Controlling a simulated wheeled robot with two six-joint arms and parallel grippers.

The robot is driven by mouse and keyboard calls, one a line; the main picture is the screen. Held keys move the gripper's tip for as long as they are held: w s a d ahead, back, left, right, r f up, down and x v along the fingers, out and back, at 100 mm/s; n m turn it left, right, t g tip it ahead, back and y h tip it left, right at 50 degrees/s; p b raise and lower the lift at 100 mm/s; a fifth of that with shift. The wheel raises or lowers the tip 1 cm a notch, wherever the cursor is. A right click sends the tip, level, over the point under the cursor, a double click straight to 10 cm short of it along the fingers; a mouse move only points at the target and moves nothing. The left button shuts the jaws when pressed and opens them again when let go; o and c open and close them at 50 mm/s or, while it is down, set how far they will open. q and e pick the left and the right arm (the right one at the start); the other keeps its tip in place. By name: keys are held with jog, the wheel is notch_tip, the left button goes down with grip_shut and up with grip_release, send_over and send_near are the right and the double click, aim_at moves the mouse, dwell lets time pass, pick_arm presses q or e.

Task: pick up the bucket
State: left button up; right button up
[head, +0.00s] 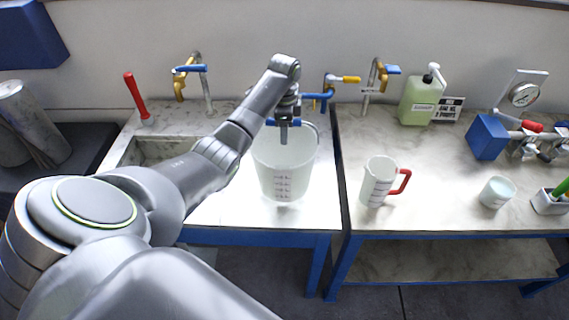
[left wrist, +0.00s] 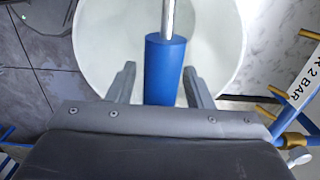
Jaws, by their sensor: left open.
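The bucket (head: 283,178) is a translucent white pail with printed measuring marks, standing upright on the pale counter beside the sink. Its handle has a blue grip (left wrist: 166,62) on a metal wire, raised over the bucket's mouth. My left gripper (head: 284,133) is above the bucket. In the left wrist view, my left gripper (left wrist: 159,71) is open, with one finger on each side of the blue grip. The bucket's white rim and inside (left wrist: 215,45) show behind the fingers. My right gripper is not in view.
A sink (head: 165,150) lies left of the bucket, with a red lever (head: 136,97) behind. On the right counter stand a red-handled measuring jug (head: 376,183), a small beaker (head: 497,192) and a green bottle (head: 417,104). Brass taps (head: 376,78) line the wall.

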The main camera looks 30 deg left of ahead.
pick_arm(q)
jog(key=shift+s+a, duration=0.1)
jog(key=shift+c, duration=0.4)
grip_shut()
jog(key=shift+r, duration=0.1)
